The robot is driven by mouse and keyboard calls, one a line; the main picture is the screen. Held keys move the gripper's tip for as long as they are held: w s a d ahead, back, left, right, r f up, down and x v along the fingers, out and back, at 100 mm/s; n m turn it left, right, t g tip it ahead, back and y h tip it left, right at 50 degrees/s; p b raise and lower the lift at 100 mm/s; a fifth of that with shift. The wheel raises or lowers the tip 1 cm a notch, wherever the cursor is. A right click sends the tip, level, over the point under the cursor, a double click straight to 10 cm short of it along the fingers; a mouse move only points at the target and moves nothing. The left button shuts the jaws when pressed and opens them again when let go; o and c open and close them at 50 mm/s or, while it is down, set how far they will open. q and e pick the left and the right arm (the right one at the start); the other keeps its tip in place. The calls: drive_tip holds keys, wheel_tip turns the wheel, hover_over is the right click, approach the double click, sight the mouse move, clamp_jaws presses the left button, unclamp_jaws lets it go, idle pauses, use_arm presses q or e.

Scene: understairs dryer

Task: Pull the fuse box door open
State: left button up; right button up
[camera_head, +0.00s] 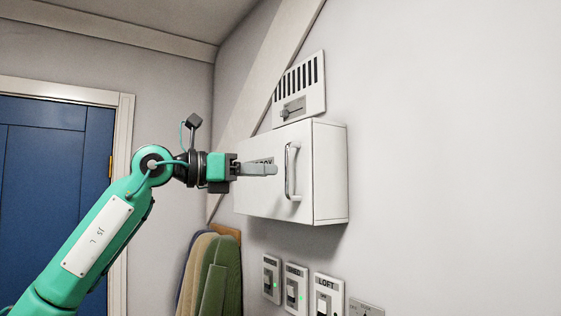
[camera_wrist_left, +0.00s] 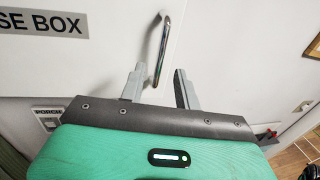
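The fuse box (camera_head: 275,205) is a white box on the wall, and its front door appears shut. A vertical silver bar handle (camera_head: 291,172) is fixed near the door's right edge. My left gripper (camera_head: 274,170) is in front of the door, just left of the handle in the head view. In the left wrist view its two fingers (camera_wrist_left: 158,88) are spread apart. There the handle (camera_wrist_left: 160,45) lies ahead, its lower end near the gap between the fingertips. I cannot tell whether they touch it. A "SE BOX" label (camera_wrist_left: 42,24) shows on the door. My right gripper is not in view.
A vent with a slider (camera_head: 300,88) is above the box. Several labelled switches (camera_head: 297,284) are on the wall below it. Coats (camera_head: 210,270) hang below left. A blue door (camera_head: 50,170) stands at the left. The wall to the right is bare.

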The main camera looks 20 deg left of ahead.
use_arm(q)
drive_tip(key=p+x, duration=0.1)
drive_tip(key=x, duration=0.3)
drive_tip(key=shift+w+d, duration=0.25)
clamp_jaws()
